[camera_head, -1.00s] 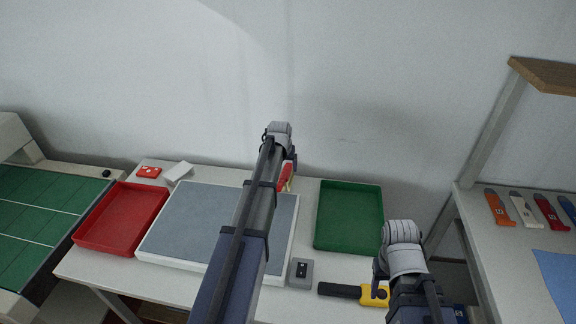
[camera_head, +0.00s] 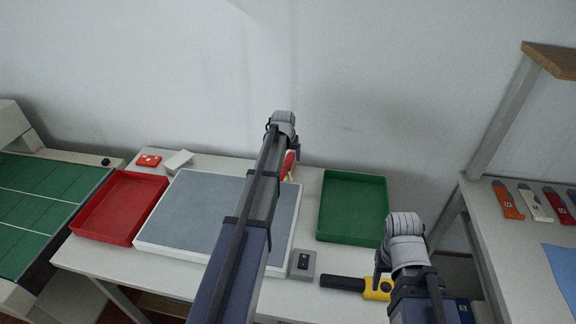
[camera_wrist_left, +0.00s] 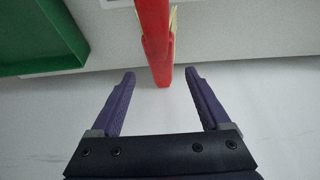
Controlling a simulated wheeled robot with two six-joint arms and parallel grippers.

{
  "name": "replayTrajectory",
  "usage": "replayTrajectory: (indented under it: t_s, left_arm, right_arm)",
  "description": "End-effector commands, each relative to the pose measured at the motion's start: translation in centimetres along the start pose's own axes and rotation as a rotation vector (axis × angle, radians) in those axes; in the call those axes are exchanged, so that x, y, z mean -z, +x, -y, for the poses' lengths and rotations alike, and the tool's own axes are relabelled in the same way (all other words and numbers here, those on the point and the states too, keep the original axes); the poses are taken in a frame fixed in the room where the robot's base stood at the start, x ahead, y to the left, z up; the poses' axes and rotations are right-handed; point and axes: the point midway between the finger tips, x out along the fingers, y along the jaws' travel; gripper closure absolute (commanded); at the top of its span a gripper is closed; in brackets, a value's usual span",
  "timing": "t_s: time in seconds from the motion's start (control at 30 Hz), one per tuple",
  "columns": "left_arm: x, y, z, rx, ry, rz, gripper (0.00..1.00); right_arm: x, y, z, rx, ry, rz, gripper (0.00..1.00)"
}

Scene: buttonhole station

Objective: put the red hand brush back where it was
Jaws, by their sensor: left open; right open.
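The red hand brush (camera_head: 289,164) shows in the head view at the back of the table, beside the far right corner of the grey-topped board; my left arm partly hides it. In the left wrist view the brush (camera_wrist_left: 154,35) reaches down from the top edge, with pale bristles along its right side. Its near end lies between the tips of my open left gripper (camera_wrist_left: 160,76), with a gap on both sides. My right gripper (camera_head: 381,276) is low at the right, close to a yellow and black tool; its fingers are mostly hidden.
A grey-topped board (camera_head: 190,215) fills the table's middle. A red tray (camera_head: 120,208) is left, a green tray (camera_head: 352,208) right. A grey box (camera_head: 303,263) and the yellow and black tool (camera_head: 345,283) are near the front. A shelf unit (camera_head: 487,205) stands at right.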

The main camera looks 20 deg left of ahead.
Motion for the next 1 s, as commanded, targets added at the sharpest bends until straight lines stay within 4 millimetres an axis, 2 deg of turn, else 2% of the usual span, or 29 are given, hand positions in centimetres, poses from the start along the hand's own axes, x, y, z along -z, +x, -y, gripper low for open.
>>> replayTrajectory:
  t_s: [0.03, 0.33, 0.67, 1.0]
  left_arm:
    - [-0.2, 0.8, 0.0, 0.0, 0.0, 0.0, 0.2]
    - [-0.7, 4.5, 0.2, 0.0, 0.0, 0.0, 0.2]
    - [-0.6, 4.7, 0.2, 0.0, 0.0, 0.0, 0.2]
    - [-0.6, 4.7, 0.2, 0.0, 0.0, 0.0, 0.58]
  right_arm:
    - [0.1, 0.8, 0.1, 0.0, 0.0, 0.0, 0.43]
    - [0.3, 4.4, 0.4, 0.0, 0.0, 0.0, 0.43]
    - [0.3, 4.5, 0.4, 0.0, 0.0, 0.0, 0.43]
    - [0.3, 4.5, 0.4, 0.0, 0.0, 0.0, 0.43]
